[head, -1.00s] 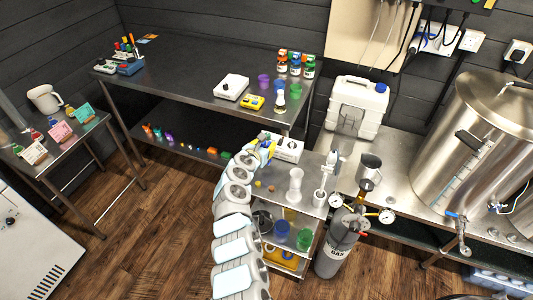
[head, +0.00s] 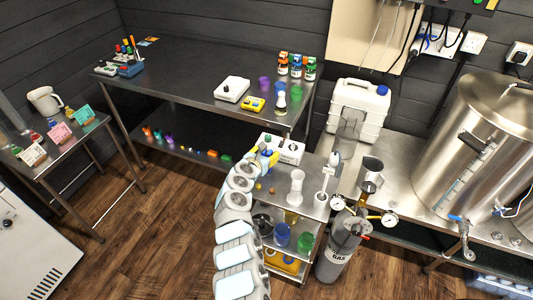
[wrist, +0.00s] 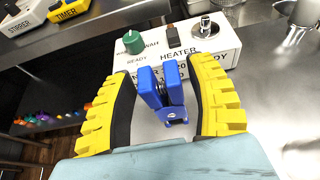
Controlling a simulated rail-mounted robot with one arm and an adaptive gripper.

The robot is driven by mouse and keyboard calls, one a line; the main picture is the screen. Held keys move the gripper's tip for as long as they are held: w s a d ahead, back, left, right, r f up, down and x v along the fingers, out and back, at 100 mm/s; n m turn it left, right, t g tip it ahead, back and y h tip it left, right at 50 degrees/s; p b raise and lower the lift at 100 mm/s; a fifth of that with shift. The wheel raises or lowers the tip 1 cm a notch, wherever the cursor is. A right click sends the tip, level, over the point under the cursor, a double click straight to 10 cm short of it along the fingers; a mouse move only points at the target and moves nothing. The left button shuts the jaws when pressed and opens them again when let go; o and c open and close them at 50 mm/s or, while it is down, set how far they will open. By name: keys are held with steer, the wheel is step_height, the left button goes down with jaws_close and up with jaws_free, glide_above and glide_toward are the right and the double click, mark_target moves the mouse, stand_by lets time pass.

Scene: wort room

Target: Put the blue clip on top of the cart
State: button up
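The blue clip (wrist: 165,92) is between the yellow fingers of my gripper (wrist: 160,75) in the wrist view, with narrow gaps on both sides. My gripper is open around it. In the head view my gripper (head: 264,156) is at the back left of the cart's top (head: 275,185), just in front of the white heater (head: 284,148). The clip is small and mostly hidden there. Whether its underside touches the cart top is hard to tell.
A white funnel-like vessel (head: 296,188) and a stand (head: 323,185) are on the cart's right side. A gas cylinder (head: 337,250) stands beside the cart. The stirrer (head: 231,89) and yellow timer (head: 252,104) are on the bench behind.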

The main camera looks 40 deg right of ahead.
steer(key=shift+a+r+p, duration=0.1)
steer(key=shift+r+p, duration=0.25)
steer(key=p+v, duration=0.3)
steer(key=v, duration=0.8)
steer(key=shift+s+a+p, duration=0.2)
steer(key=shift+a+p, duration=0.1)
steer(key=shift+p, duration=0.05)
steer(key=shift+a, duration=0.1)
